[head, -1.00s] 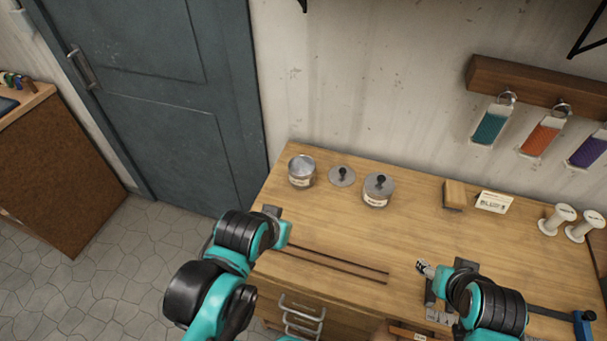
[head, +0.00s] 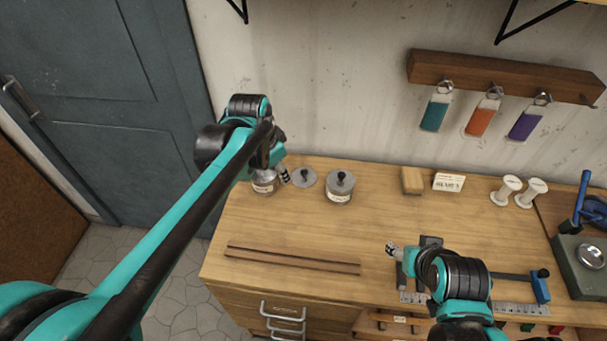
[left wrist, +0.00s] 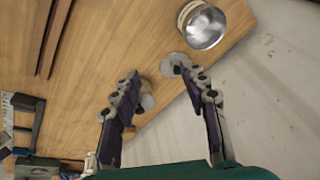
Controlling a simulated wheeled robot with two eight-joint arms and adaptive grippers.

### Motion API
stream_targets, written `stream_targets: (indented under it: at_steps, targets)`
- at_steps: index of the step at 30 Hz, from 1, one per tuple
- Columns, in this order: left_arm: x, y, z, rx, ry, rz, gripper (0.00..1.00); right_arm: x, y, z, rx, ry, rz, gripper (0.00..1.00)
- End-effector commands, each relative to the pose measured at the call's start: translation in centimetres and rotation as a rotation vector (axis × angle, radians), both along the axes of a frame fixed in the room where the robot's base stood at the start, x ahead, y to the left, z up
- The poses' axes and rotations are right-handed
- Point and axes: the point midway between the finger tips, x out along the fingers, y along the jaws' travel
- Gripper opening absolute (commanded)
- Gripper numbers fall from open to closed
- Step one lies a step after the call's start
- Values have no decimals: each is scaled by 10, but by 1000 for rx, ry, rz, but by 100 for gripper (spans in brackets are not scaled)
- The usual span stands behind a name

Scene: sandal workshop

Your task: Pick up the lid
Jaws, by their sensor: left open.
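The loose lid (head: 304,178) is a flat grey disc with a dark knob, lying on the bench between an open metal tin (head: 264,188) and a lidded tin (head: 338,194). My left gripper (head: 284,174) is just left of the lid, above the open tin, and partly covers that tin. In the left wrist view my left gripper (left wrist: 161,76) is open and empty; the lid (left wrist: 172,61) lies beyond the fingertips, nearer the right finger. The lidded tin (left wrist: 147,102) is partly hidden behind the left finger. My right gripper (head: 391,249) is over the bench's front right; its jaws are too small to read.
Two dark strips (head: 292,260) lie at the bench's front left. A wooden block (head: 412,181), a label card (head: 449,182) and two white spools (head: 507,190) stand at the back. Tagged samples hang from a wall rail (head: 500,76). The bench middle (head: 320,225) is clear.

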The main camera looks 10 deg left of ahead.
Motion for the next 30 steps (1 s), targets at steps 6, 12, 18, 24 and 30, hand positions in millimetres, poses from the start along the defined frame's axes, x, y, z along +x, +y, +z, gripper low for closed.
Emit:
stream_targets:
  at_steps: [6,12,18,24,30]
  targets:
    - [68,-15,-18,45,95,-266,44,0,0,11,0,0,0,58]
    - [116,-27,-52,65,169,-501,44,0,0,18,0,0,0,58]
    - [140,-34,-79,65,208,-648,44,0,0,21,0,0,0,58]
    - [145,-37,-97,65,217,-686,44,0,0,18,0,0,0,58]
    - [146,-40,-117,66,216,-684,44,0,0,12,0,0,0,58]
